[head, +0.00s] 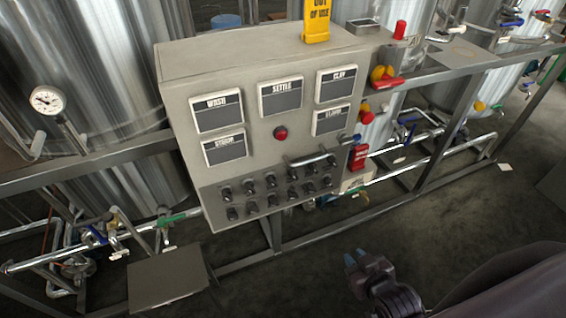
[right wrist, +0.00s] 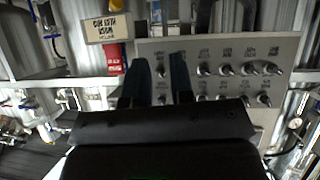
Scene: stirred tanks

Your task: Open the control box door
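The control box (head: 240,115) is a grey cabinet in the middle of the head view. Its front carries dark labelled displays, a red button (head: 281,133) and rows of black knobs; the front looks closed. A metal bar handle (head: 312,160) juts out at its lower right. My right gripper (head: 356,260) is below and to the right of the box, apart from it, with blue fingertips. In the right wrist view its two fingers (right wrist: 160,75) stand apart with nothing between them, in front of the knob panel (right wrist: 225,75). My left gripper is not in view.
Steel tanks (head: 75,75) stand behind the box, with a metal frame rail (head: 450,77) and pipes on both sides. A yellow sign (head: 316,20) stands on top of the box. Red and yellow valves (head: 383,76) are at its right. Dark floor in front is mostly clear.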

